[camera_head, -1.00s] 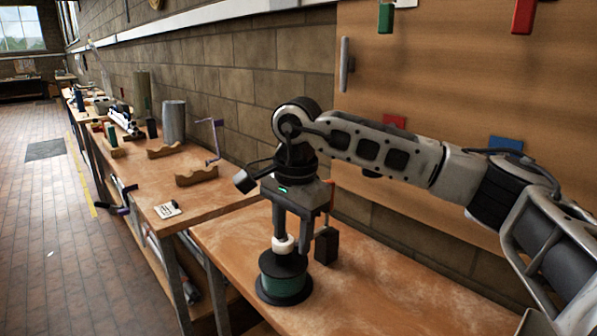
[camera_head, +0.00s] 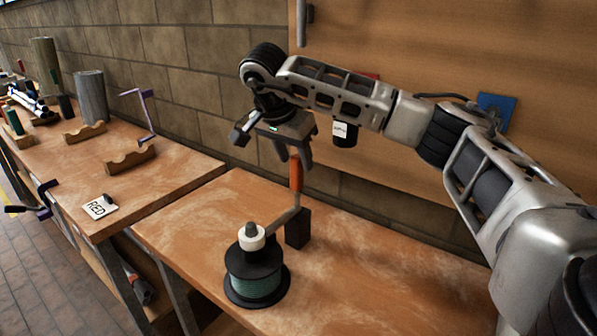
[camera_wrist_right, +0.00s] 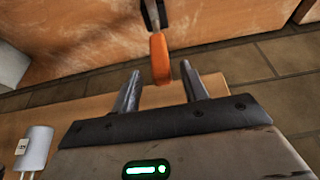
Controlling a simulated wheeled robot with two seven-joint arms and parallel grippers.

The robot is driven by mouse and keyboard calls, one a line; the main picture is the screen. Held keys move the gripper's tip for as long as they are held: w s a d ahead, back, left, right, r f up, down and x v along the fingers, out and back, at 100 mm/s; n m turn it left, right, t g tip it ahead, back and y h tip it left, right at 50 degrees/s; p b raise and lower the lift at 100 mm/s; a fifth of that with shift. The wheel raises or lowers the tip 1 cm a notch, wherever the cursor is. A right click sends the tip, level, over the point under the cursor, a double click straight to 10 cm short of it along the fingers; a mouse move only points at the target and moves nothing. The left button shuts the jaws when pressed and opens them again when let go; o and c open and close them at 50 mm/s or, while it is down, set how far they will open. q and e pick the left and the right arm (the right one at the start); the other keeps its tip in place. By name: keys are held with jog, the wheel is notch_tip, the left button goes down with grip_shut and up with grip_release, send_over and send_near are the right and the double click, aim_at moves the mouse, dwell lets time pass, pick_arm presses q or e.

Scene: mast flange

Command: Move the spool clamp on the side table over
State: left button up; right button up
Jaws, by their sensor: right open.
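The spool clamp has a dark block (camera_head: 298,229) on the side table (camera_head: 380,285), a grey bar slanting down towards the spool, and an upright orange handle (camera_head: 296,172). The spool (camera_head: 256,278) with green winding stands left of the block, with a white collar (camera_head: 251,238) on top. My right gripper (camera_head: 294,162) is above the clamp, open, with its fingers around the handle's top end. In the right wrist view, the orange handle (camera_wrist_right: 159,58) reaches between the two spread fingertips (camera_wrist_right: 161,72); gaps show on both sides. My left gripper is out of view.
A brick wall and wooden board stand behind. The side table's right part is clear.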

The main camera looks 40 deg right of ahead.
aim_at(299, 170)
jog(key=x, duration=0.4)
jog(key=shift+w, duration=0.1)
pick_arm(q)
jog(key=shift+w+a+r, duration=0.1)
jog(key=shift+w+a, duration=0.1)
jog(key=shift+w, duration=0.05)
pick_arm(e)
jog(key=shift+d+f, duration=0.15)
jog(key=shift+f, duration=0.3)
